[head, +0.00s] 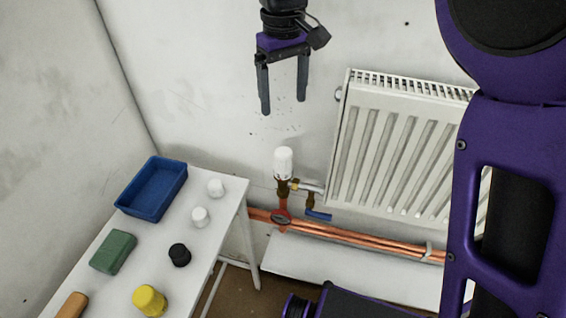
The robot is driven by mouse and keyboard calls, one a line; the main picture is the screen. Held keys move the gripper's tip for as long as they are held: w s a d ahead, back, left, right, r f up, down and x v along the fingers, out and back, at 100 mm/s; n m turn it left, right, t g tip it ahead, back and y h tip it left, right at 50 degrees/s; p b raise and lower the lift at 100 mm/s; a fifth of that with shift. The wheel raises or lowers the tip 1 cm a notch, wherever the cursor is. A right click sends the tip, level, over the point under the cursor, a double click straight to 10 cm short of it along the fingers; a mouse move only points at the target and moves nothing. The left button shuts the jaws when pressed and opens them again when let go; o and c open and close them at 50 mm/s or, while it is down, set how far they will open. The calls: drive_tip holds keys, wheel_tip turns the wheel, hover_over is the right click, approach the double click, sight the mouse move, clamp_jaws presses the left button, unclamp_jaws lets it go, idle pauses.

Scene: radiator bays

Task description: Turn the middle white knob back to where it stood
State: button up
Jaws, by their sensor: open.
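A white ribbed knob (283,162) stands upright on a brass valve at the radiator's lower left corner. It is the only white knob fitted to a valve in view; whether it is the middle one of a row I cannot tell. Its turn position is too small to read. My gripper (284,106) points down with its two fingers apart and nothing between them. It is above the knob in the picture, clear of it, in front of the wall.
The white radiator (395,150) is to the right of the knob. Copper pipes (350,239) and a blue lever (318,215) are below. A white table (150,218) at left holds a blue tray (128,209), two loose white caps (200,217), a black knob (180,255) and a yellow knob (149,300).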

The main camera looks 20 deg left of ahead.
sight(283, 151)
drive_tip(key=shift+m, duration=0.9)
wheel_tip(283, 151, down, 17)
drive_tip(key=b, duration=0.3)
drive_tip(key=shift+r+b, duration=0.1)
drive_tip(key=shift+b, duration=0.2)
drive_tip(key=shift+c, duration=0.2)
clamp_jaws()
drive_tip(key=shift+r+n+p, duration=0.15)
drive_tip(key=shift+n+p, duration=0.2)
drive_tip(key=shift+n, duration=0.15)
drive_tip(key=shift+n+p, duration=0.3)
drive_tip(key=shift+n, duration=0.8)
